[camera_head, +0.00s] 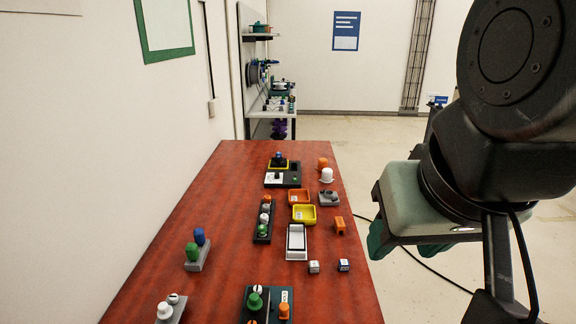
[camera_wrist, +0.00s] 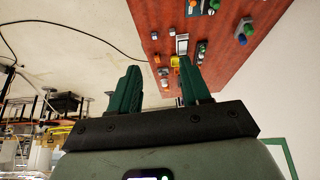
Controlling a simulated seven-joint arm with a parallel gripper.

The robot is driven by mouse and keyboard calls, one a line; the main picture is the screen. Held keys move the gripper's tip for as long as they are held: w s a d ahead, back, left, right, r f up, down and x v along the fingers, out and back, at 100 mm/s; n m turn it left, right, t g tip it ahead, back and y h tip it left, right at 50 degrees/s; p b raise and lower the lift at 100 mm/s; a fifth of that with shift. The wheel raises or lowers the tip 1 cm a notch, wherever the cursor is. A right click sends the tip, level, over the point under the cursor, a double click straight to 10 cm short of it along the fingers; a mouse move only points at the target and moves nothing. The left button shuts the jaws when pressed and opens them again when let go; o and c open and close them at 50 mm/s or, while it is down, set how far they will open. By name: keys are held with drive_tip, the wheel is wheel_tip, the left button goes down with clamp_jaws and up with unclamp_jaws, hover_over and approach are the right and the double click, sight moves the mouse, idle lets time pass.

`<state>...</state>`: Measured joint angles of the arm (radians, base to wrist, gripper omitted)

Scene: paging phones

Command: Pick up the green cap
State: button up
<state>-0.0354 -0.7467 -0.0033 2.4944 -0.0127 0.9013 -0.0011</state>
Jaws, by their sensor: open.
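Several green pieces stand on the red table. A green cap (camera_head: 193,251) stands beside a blue one (camera_head: 199,236) on a grey block at the left. A smaller green piece (camera_head: 262,230) sits at the near end of a black rack. I cannot tell which one the task means. My gripper (camera_head: 412,247) is off the table's right edge, apart from all of them. In the wrist view, my gripper (camera_wrist: 158,64) has its green fingers apart with nothing between them.
The red table (camera_head: 215,200) runs away from me along the left wall. The table's left middle is mostly clear.

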drive_tip(key=w+a+f+m+g, duration=0.25)
drive_tip(key=w+a+m, duration=0.25)
drive_tip(key=w, duration=0.4)
drive_tip(key=m+g, duration=0.3)
drive_tip(key=m, duration=0.7)
hover_over(255, 296)
drive_tip(key=f, duration=2.6)
drive_tip(key=shift+w+a+f, duration=0.1)
drive_tip(key=shift+w+f, duration=0.15)
drive_tip(key=shift+w, duration=0.05)
drive_tip(key=shift+s+f, duration=0.15)
drive_tip(key=shift+f, duration=1.45)
drive_tip(key=shift+s+f, duration=0.15)
drive_tip(key=shift+f, duration=1.4)
clamp_jaws()
